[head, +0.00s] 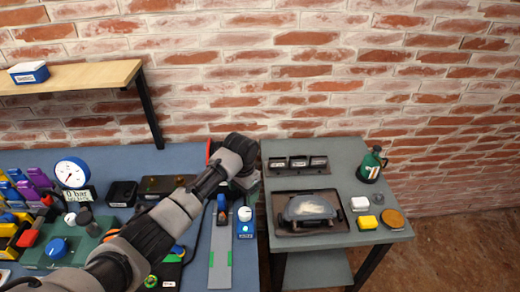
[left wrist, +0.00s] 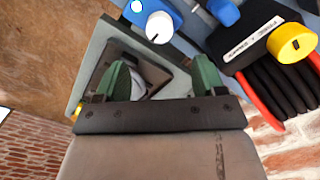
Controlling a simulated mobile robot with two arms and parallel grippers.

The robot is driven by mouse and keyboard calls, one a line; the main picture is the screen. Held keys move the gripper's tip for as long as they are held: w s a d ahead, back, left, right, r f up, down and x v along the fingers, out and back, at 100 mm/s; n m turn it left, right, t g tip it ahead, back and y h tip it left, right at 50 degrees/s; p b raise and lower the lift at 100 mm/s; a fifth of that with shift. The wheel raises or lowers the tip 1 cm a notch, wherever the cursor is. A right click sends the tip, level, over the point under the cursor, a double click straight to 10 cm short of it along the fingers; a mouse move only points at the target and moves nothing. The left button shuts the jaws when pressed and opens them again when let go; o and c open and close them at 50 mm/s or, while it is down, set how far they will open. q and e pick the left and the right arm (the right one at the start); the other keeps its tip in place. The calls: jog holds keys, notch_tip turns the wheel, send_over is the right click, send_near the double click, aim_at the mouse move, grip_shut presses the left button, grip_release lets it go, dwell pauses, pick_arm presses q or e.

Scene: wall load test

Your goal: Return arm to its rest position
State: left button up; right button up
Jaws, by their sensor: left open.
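My left arm (head: 185,205) reaches in from the lower left across the blue bench. Its gripper (head: 246,186) is at the bench's right end, beside the gap to the grey side table. In the left wrist view the two green fingers of the gripper (left wrist: 163,78) stand wide apart with nothing held between them. Beyond them a dark tray with a pale item shows, partly hidden by the left finger. My right gripper is in neither view.
A pressure gauge (head: 72,173) stands on the crowded blue bench (head: 185,156). A wooden shelf (head: 85,76) overhangs its back left. A brick wall is behind.

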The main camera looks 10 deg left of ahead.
pick_arm(q)
jog(key=s+d+f+t+h, duration=0.1)
jog(key=s+d+f, duration=0.15)
jog(key=s, duration=0.65)
jog(key=s+d+f+t+h, duration=0.1)
jog(key=s+f, duration=0.3)
jog(key=s, duration=0.5)
jog(key=s+a+r+n+t+y, duration=0.1)
jog(key=s+a+r+n, duration=0.2)
jog(key=s, duration=0.5)
jog(key=s+a+r+n+t+y, duration=0.1)
jog(key=s+a+r, duration=0.25)
jog(key=s, duration=0.45)
notch_tip(320, 180, down, 29)
jog(key=s+g+b, duration=0.1)
jog(key=g+b, duration=0.1)
jog(key=b, duration=0.1)
jog(key=s+a+f+g+b, duration=0.1)
jog(key=s+a+f, duration=0.2)
jog(key=s+f, duration=1.3)
jog(key=shift+s+a+f, duration=0.15)
jog(key=shift+s+f, duration=0.1)
jog(key=shift+f, duration=0.45)
